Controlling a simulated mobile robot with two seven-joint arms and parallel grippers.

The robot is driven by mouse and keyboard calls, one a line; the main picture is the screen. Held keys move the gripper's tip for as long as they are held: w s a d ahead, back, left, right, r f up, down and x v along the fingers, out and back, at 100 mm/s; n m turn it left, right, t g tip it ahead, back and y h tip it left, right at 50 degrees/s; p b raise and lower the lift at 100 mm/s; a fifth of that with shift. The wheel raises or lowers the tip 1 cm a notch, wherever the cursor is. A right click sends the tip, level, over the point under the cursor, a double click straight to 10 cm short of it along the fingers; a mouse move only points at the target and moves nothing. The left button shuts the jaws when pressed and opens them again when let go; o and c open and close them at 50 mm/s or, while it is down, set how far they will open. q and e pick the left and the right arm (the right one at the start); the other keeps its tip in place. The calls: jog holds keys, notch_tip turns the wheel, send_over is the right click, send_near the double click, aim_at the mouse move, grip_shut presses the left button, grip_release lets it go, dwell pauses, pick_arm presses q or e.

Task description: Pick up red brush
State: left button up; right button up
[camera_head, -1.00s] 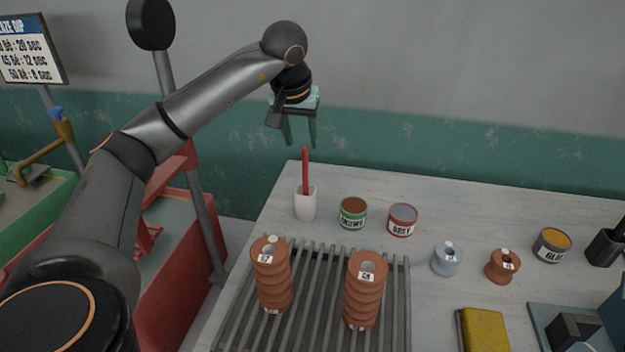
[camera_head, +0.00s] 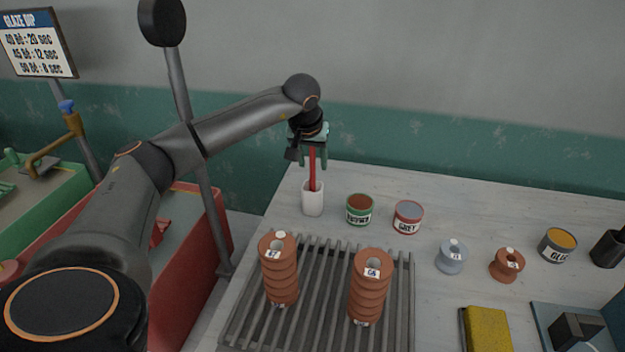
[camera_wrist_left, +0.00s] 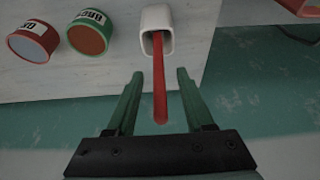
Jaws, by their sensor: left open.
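The red brush (camera_head: 312,172) stands upright in a white cup (camera_head: 313,200) near the back left corner of the table. Only its red handle shows; its lower end is hidden in the cup. My left gripper (camera_head: 311,165) is above the cup with its green fingers open on either side of the handle's upper part. In the left wrist view the red brush (camera_wrist_left: 159,85) comes out of the white cup (camera_wrist_left: 157,22) and its end lies between the open fingers of my left gripper (camera_wrist_left: 158,80), with a gap on each side. My right gripper is not in view.
A brown-glaze can (camera_head: 359,209) and a grey-glaze can (camera_head: 407,217) stand right of the cup. Two stacks of terracotta insulators (camera_head: 280,275) stand on a slatted rack (camera_head: 325,300) in front. A yellow sponge (camera_head: 487,330) lies at front right.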

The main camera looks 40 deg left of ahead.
pick_arm(q)
jog(key=shift+c, duration=0.3)
grip_shut()
jog(key=shift+r, duration=0.1)
